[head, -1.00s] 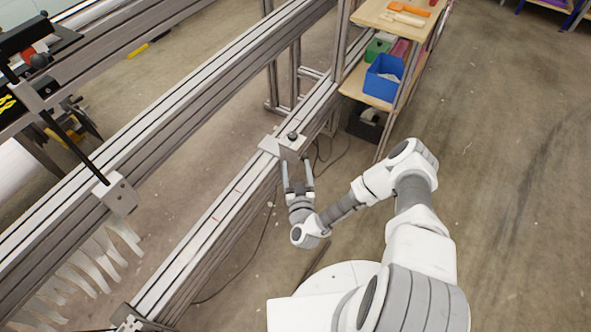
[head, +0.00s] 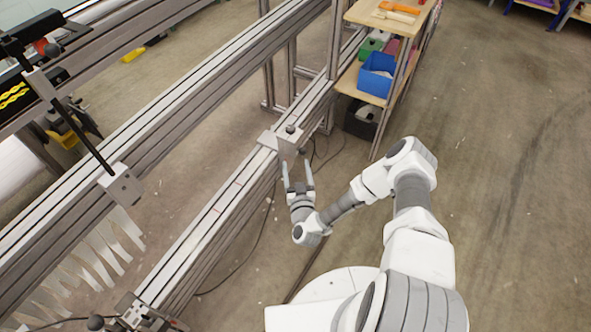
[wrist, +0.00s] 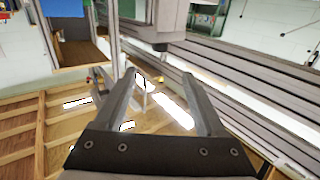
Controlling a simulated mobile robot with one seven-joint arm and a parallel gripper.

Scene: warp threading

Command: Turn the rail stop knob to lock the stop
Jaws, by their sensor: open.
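The rail stop is a light grey block (head: 291,143) on the near rail (head: 225,205), with a small black knob (head: 290,128) on top. My gripper (head: 298,163) is open and empty, just below the block in the head view, apart from the knob. In the wrist view the two fingers of my gripper (wrist: 148,72) are spread with nothing between them. A grey block (wrist: 165,18) with a dark round part (wrist: 160,47) shows beyond the fingertips; it looks like the stop and its knob. I cannot tell the knob's turn.
A wooden shelf (head: 360,90) with a blue bin (head: 378,75) stands beyond the stop. Another bracket (head: 140,312) with a black knob (head: 96,323) sits at the rail's near end. A second rail (head: 160,120) runs parallel at left. Floor at right is clear.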

